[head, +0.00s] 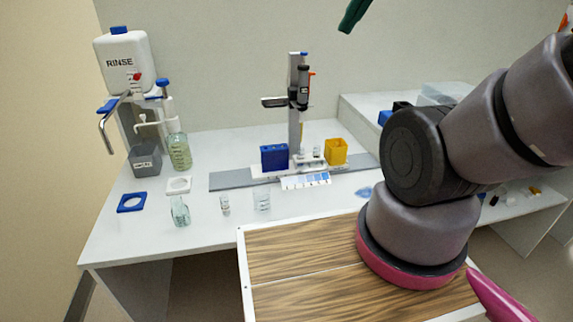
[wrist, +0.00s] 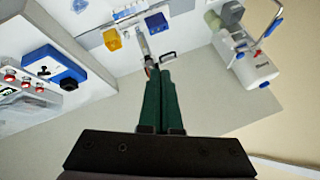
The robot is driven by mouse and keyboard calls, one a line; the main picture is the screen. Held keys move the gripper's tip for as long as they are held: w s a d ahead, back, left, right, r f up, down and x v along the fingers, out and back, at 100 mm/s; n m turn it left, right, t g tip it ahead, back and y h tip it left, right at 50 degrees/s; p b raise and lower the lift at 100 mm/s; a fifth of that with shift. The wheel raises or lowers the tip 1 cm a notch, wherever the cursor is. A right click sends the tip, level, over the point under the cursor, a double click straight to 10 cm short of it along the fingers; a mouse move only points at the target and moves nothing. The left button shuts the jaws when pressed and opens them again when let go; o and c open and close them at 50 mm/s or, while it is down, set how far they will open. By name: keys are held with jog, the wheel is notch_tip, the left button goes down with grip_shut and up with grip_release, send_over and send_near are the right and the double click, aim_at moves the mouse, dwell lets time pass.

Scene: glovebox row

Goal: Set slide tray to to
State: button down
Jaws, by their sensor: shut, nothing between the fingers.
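The slide tray (head: 309,161) is a small white carriage with small clear pieces on it. It sits on a grey rail (head: 232,180) below an upright stand (head: 296,100), between a blue box and a yellow box. A strip of blue-shaded marks (head: 306,181) lies in front of it; its lettering is too small to read. My gripper (head: 352,14) shows as green fingers at the top of the head view, high above the bench and apart from the tray. In the wrist view my gripper's green fingers (wrist: 160,76) are together and empty, with the stand beyond the tips.
The blue box (head: 274,157) and yellow box (head: 336,151) flank the tray. A rinse dispenser (head: 125,62), grey bin (head: 145,160) and glassware, including a bottle (head: 180,211), stand left. A blue device (wrist: 55,66) shows in the wrist view. Air around my gripper is clear.

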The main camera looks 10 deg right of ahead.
dwell(0.4)
jog(key=c, duration=0.9)
grip_release()
jog(key=shift+w, duration=0.2)
jog(key=n+g+h, duration=0.2)
jog(key=n+g, duration=0.3)
jog(key=n, duration=1.7)
send_over(315, 170)
jog(key=s, duration=0.2)
notch_tip(315, 170, down, 40)
jog(key=f, duration=0.3)
jog(key=w+f, duration=0.1)
jog(key=f, duration=0.3)
jog(key=w+f, duration=0.1)
jog(key=f, duration=0.2)
jog(key=shift+f, duration=0.15)
